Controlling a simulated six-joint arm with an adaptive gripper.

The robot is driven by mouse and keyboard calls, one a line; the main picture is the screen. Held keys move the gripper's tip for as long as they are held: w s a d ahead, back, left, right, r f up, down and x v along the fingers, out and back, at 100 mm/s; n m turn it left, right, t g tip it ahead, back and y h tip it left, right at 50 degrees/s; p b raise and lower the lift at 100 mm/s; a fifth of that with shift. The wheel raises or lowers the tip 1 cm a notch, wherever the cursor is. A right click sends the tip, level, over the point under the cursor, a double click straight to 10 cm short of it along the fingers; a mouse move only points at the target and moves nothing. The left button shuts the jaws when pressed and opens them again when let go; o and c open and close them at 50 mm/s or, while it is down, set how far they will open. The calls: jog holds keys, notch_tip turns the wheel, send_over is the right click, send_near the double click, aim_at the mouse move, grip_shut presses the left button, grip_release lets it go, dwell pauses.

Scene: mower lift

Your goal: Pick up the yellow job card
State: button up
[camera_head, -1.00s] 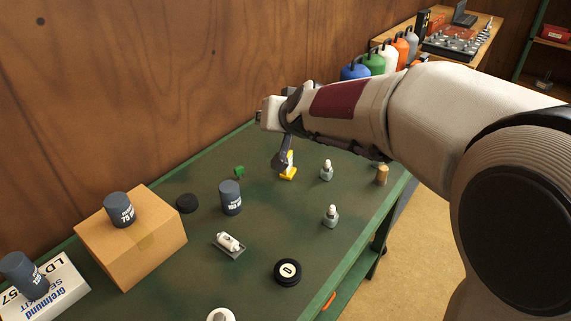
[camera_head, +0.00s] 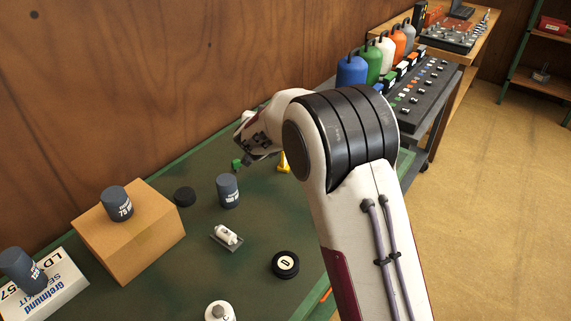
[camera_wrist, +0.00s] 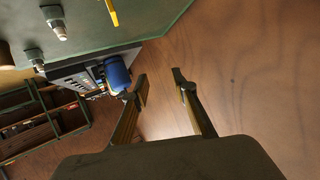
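A small yellow piece (camera_head: 283,163), the only thing here that could be the yellow job card, stands on the green table, partly hidden behind my arm. It shows as a yellow strip cut off by the top edge of the wrist view (camera_wrist: 112,12). My gripper (camera_wrist: 162,84) is open, with nothing between its fingers, and faces the wooden wall. In the head view my gripper (camera_head: 247,161) is left of the yellow piece and apart from it, close to a small green block (camera_head: 237,164).
A dark cylinder (camera_head: 228,191), a black puck (camera_head: 185,196), a white item on a small plate (camera_head: 227,236) and a black disc (camera_head: 285,264) stand on the table. A cardboard box (camera_head: 131,235) is at left. Several coloured bottles (camera_head: 352,75) stand at the back right.

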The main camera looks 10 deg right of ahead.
jog(key=d+f+m+h, duration=0.1)
jog(key=f+h, duration=0.1)
jog(key=f, duration=0.5)
jog(key=w+d+f+m+g+h, duration=0.1)
jog(key=d+f+h, duration=0.1)
jog(key=f, duration=0.6)
jog(key=shift+w+h, duration=0.3)
jog(key=shift+h, duration=0.2)
jog(key=shift+x, duration=1.35)
jog(key=shift+f, duration=0.2)
jog(key=shift+w+d+f, duration=0.7)
jog(key=shift+w+f, duration=0.15)
jog(key=shift+w, duration=0.05)
jog(key=shift+w+d+f+g, duration=0.15)
jog(key=shift+w+d+f, duration=0.1)
jog(key=shift+w, duration=0.2)
jog(key=shift+w+d+f+g, duration=0.15)
jog(key=shift+w+d, duration=0.1)
jog(key=shift+w, duration=0.2)
grip_shut()
